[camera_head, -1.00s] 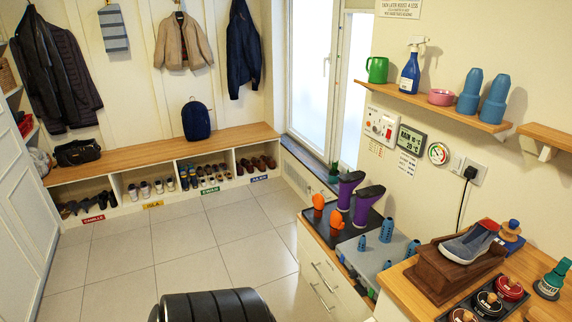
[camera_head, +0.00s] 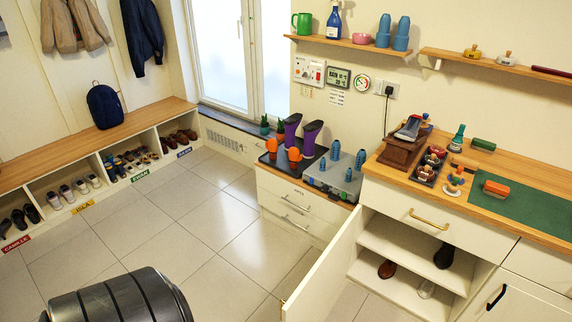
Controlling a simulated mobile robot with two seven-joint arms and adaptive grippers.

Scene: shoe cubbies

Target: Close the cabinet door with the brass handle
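The white cabinet door (camera_head: 330,268) stands wide open at the lower middle, swung out from the left side of the cabinet under the wooden counter. Its inner face is turned toward the opening; its outer face and most of any handle there are hidden. The open cabinet shows a shelf (camera_head: 400,247), a brown shoe (camera_head: 387,269), a dark shoe (camera_head: 444,256) and a pale shoe (camera_head: 427,289). A brass handle (camera_head: 429,219) is on the shut drawer above. Neither of my grippers is in view.
A second white door with a black handle (camera_head: 496,297) is shut at the lower right. A white drawer unit (camera_head: 295,205) stands left of the open door. Tiled floor (camera_head: 190,240) is clear on the left. The counter (camera_head: 470,208) holds shoe-care items.

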